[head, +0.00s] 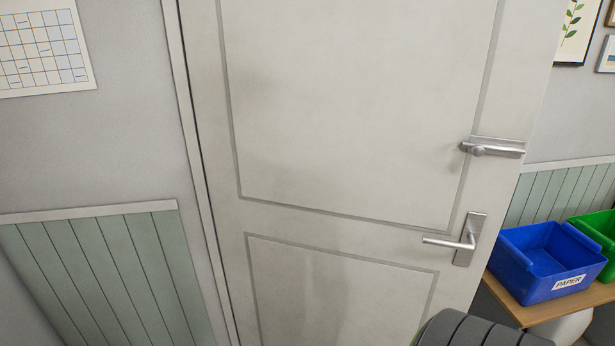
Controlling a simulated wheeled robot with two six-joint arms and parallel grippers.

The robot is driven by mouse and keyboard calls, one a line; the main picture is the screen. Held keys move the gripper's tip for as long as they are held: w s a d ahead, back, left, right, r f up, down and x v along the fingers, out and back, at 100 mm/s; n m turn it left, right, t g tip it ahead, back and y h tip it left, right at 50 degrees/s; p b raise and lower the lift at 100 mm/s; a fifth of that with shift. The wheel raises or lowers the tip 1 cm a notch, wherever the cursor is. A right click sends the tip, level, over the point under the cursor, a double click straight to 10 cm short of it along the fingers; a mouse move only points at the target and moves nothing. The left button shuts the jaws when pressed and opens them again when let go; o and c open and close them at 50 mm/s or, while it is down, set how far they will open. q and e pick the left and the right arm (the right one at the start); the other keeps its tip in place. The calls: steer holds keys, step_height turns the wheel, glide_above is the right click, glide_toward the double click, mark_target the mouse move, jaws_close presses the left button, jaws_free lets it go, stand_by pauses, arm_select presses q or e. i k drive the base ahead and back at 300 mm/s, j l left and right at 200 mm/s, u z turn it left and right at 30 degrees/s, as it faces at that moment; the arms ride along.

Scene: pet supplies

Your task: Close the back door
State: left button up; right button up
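The back door (340,120) is a pale panelled door that fills the middle of the head view. Its left edge runs along the frame (184,100). Its free right edge stands in front of the wall and shelf behind it, so it looks swung open; how far is hard to tell. A silver lever handle (462,240) sits near the right edge, with a silver latch (492,149) above it. The bottom of the door is out of view. Neither of my grippers is in view.
A blue paper bin (545,265) and a green bin (605,240) stand on a wooden shelf (555,308) at the right, beyond the door's edge. A calendar (40,50) hangs on the left wall above green panelling (110,270).

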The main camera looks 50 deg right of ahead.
mark_target(332, 133)
steer(key=z, duration=1.35)
steer(key=i+j+z, duration=0.15)
steer(key=z, duration=0.2)
steer(key=i+j+z, duration=0.15)
steer(key=j+z, duration=0.25)
